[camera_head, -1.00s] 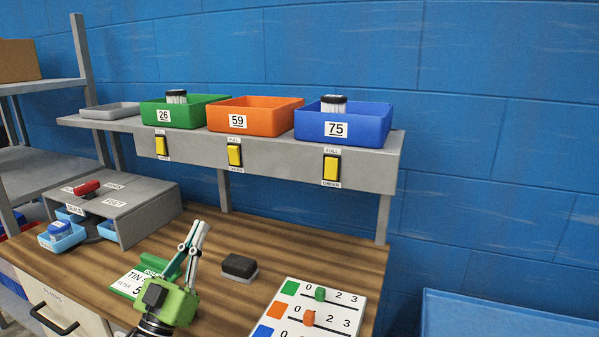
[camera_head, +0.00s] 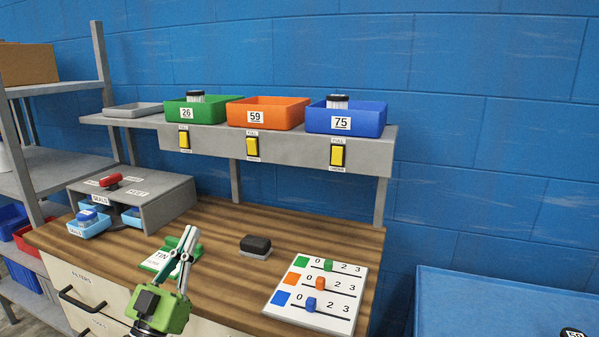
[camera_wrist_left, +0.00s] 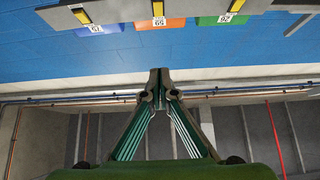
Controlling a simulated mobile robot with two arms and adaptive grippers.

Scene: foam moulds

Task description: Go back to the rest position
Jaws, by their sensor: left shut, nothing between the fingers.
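My left gripper (camera_head: 188,243) is in the lower left of the head view, above the front part of the wooden bench. Its green-lined fingers are closed together, point up and hold nothing. In the left wrist view its fingertips (camera_wrist_left: 159,82) meet against the blue wall and a pipe, and nothing sits between them. My right gripper does not show in either view.
A shelf holds green (camera_head: 190,112), orange (camera_head: 267,113) and blue (camera_head: 346,118) bins above yellow switches. On the bench (camera_head: 222,222) are a slider board (camera_head: 316,293), a dark block (camera_head: 255,245), a green-edged card (camera_head: 160,258) and a grey stand (camera_head: 165,203). A blue surface (camera_head: 480,300) lies at right.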

